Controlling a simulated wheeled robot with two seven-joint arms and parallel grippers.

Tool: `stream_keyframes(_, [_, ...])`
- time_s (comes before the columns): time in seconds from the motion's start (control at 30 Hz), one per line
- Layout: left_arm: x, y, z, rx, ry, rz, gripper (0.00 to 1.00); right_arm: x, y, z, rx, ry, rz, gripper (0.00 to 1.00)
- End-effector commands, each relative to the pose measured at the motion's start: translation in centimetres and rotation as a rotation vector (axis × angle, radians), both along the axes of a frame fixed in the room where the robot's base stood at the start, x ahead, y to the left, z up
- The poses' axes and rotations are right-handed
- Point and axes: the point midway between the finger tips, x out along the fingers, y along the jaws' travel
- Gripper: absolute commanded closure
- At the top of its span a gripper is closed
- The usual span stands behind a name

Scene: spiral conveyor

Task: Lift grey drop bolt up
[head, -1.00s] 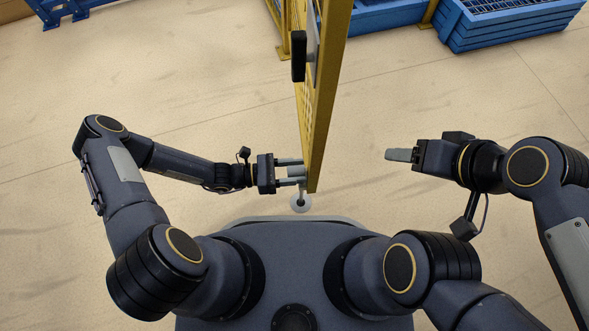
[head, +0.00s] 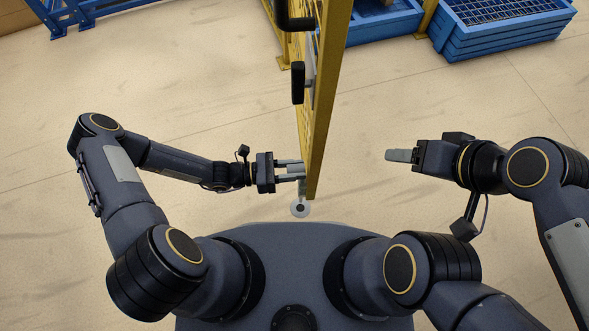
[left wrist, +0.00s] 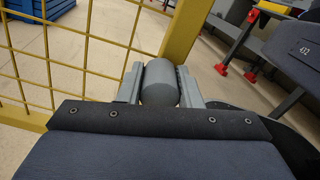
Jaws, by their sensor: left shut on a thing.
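The grey drop bolt (left wrist: 160,84) shows in the left wrist view as a rounded grey cylinder between my two finger pads, beside the yellow gate post. My left gripper (left wrist: 160,92) is shut on it. In the head view my left gripper (head: 302,171) reaches from the left to the near end of the yellow gate (head: 322,120); the bolt is mostly hidden there by the fingers and gate. My right gripper (head: 390,155) is to the right of the gate, clear of it, with its fingers seen edge-on.
A pale round disc (head: 300,209) lies just below the gate's near end. A black handle (head: 298,83) is on the gate's left face. Blue crates (head: 500,32) stand at the back right. The floor on both sides is clear.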

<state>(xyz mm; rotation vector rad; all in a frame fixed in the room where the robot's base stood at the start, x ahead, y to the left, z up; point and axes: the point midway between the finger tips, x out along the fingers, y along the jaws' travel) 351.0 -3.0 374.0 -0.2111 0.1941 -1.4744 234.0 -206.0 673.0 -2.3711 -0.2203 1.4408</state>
Motion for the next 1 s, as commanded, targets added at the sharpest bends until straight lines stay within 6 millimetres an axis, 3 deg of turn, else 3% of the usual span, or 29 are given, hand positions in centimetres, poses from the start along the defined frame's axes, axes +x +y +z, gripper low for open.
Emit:
stream_keyframes(0.03, [0.1, 0.0, 1.6, 0.0, 0.001, 0.002, 1.0, 0.0, 0.0, 1.4, 0.0, 0.0, 0.0, 0.38])
stream_keyframes(0.07, [0.1, 0.0, 1.8, -0.001, 0.001, 0.002, 1.0, 0.0, 0.0, 1.6, 0.0, 0.0, 0.0, 0.38])
stream_keyframes(0.4, [0.1, -0.1, 2.0, -0.009, -0.001, 0.001, 1.0, 0.0, 0.0, 1.4, 0.0, 0.001, 0.0, 0.38])
stream_keyframes(0.43, [0.1, -0.1, 2.0, -0.01, -0.001, 0.002, 0.65, 0.0, 0.0, 1.4, 0.0, 0.001, 0.0, 0.38])
stream_keyframes(0.57, [0.0, -0.1, 1.9, -0.007, -0.001, 0.001, 0.47, 0.0, 0.0, 1.4, 0.0, 0.001, 0.0, 0.38])
stream_keyframes(0.87, [0.0, 0.1, 1.8, -0.002, 0.0, 0.001, 0.47, 0.0, 0.0, 1.4, 0.0, 0.001, 0.0, 0.38])
stream_keyframes(1.0, [0.0, 1.5, 1.9, 0.0, -0.002, 0.003, 0.47, 0.0, 0.0, 1.8, 0.0, 0.001, 0.0, 0.38])
